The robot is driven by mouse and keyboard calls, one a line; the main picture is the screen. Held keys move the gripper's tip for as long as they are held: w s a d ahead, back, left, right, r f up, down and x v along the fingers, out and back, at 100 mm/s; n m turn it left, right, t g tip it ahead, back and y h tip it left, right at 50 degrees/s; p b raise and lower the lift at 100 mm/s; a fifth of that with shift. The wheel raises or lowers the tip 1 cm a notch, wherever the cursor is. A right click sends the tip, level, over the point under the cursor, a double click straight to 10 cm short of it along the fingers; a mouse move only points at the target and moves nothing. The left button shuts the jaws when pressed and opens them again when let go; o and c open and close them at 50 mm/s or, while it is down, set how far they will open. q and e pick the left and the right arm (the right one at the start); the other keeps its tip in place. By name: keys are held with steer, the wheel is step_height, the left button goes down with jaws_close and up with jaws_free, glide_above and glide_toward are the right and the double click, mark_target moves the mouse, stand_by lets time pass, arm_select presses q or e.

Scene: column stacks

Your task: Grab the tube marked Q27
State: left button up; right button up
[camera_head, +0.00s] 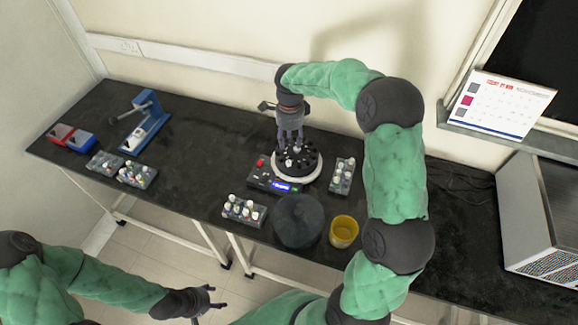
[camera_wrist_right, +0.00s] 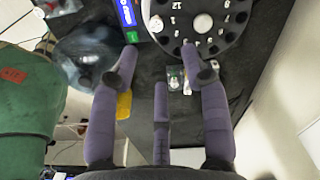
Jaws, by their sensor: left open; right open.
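A centrifuge (camera_head: 297,178) stands at the table's middle, its dark round rotor uncovered. The rotor (camera_wrist_right: 232,38) has numbered positions in the right wrist view, and a few pale caps show in it. My right gripper (camera_head: 291,141) is open and points down just above the rotor. In the right wrist view its fingers (camera_wrist_right: 160,62) are spread with nothing seen between them. Capped tubes stand in racks in front of the centrifuge (camera_head: 243,211) and to its right (camera_head: 342,177). No Q27 marking is readable. My left gripper (camera_head: 208,300) is open and empty, off the table's front edge.
A translucent round lid (camera_head: 298,222) and a yellow cup (camera_head: 344,232) sit near the front edge. Two more tube racks (camera_head: 137,175), a blue stand (camera_head: 146,120) and red and blue boxes (camera_head: 70,137) are at left. A grey box (camera_head: 540,215) stands at right.

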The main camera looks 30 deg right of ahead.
steer(key=f, duration=0.1)
steer(key=b, duration=0.1)
glide_above(288, 162)
steer(key=f, duration=0.3)
steer(key=d+f, duration=0.1)
steer(key=f, duration=0.1)
steer(key=shift+w+f, duration=0.15)
steer(key=f, duration=0.1)
steer(key=f+b, duration=0.1)
steer(key=f, duration=0.1)
steer(key=a+f, duration=0.1)
steer(key=f, duration=0.1)
steer(key=c, duration=0.8)
